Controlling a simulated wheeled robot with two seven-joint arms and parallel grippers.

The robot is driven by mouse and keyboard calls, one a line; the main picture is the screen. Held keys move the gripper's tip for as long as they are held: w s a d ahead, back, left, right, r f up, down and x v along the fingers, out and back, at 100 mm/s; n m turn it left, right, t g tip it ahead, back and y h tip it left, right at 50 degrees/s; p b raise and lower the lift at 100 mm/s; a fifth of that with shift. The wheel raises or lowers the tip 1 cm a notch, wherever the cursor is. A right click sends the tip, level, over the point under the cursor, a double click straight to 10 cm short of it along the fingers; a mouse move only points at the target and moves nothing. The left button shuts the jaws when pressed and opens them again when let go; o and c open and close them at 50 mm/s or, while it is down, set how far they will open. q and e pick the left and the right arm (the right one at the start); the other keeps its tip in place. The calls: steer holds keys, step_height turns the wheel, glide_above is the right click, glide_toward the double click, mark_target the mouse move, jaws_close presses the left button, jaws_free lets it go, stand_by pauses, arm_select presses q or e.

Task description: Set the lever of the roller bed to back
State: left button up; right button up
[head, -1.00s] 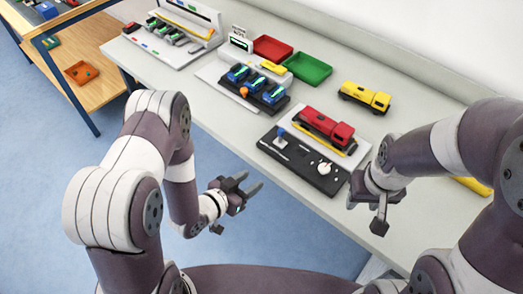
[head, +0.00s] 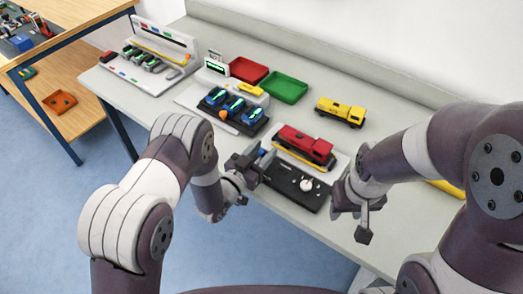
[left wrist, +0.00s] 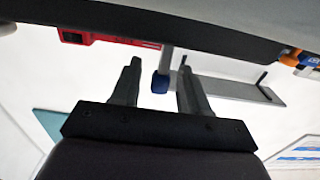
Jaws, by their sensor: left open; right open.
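A black control panel (head: 290,188) lies at the bench's front edge, with a white knob (head: 306,184) on its right part. The panel's blue-tipped lever is mostly hidden by my left gripper (head: 256,161) in the head view. In the left wrist view the lever's blue tip (left wrist: 160,83) on a pale stem shows between the two open fingers of the left gripper (left wrist: 157,80); I cannot tell whether they touch it. My right gripper (head: 355,210) is open and empty to the right of the panel.
A red truck (head: 305,144) stands just behind the panel. A unit with several blue pieces (head: 235,106) and an orange knob (head: 222,115) is to the left. Red (head: 248,70) and green (head: 286,86) trays and a yellow truck (head: 341,111) are behind.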

arm_select(q)
jaws_close()
steer(key=shift+w+a+f+n+b, duration=0.1)
steer(key=shift+w+a+n+b, duration=0.15)
steer(key=shift+n, duration=0.2)
steer(key=shift+a+f+n+b, duration=0.1)
steer(key=shift+n+b, duration=0.2)
steer(key=shift+n, duration=0.15)
steer(key=n, duration=0.2)
steer(key=shift+w+a+f+n+b, duration=0.1)
steer(key=shift+w+a+n+b, duration=0.2)
steer(key=shift+a+b, duration=0.1)
steer(key=shift+a+n, duration=0.1)
steer(key=shift+n, duration=0.3)
jaws_free()
